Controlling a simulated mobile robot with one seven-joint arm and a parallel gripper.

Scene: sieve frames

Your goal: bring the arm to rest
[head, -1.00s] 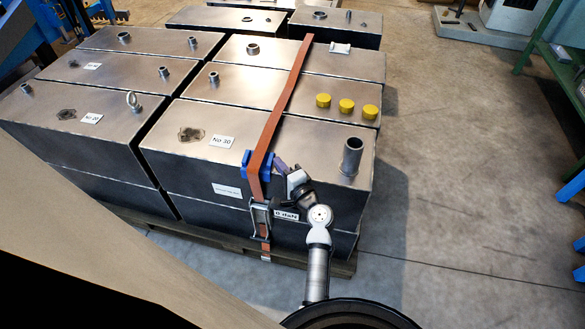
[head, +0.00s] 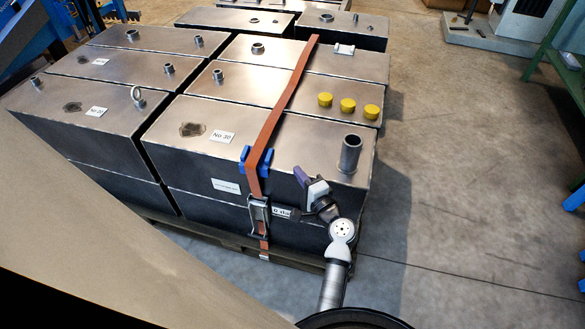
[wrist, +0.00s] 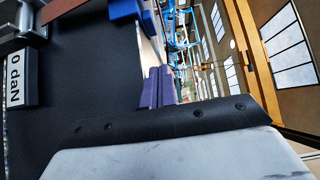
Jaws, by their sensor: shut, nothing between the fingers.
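My gripper (head: 299,175) has purple fingers and is shut and empty. In the head view it is in front of the near face of the metal tank block (head: 215,160), right of the orange strap (head: 267,150), apart from it. In the wrist view my gripper's fingers (wrist: 157,87) are together, pointing away, with the dark tank face (wrist: 90,80) to the left. My arm runs down to the lower right of the head view.
The strap has blue corner guards (head: 246,159) and a ratchet (head: 258,214). A "0 daN" display (wrist: 16,77) is close by in the wrist view. Three yellow caps (head: 347,105) and an upright pipe (head: 350,153) stand on the tanks. Open floor (head: 450,190) lies to the right.

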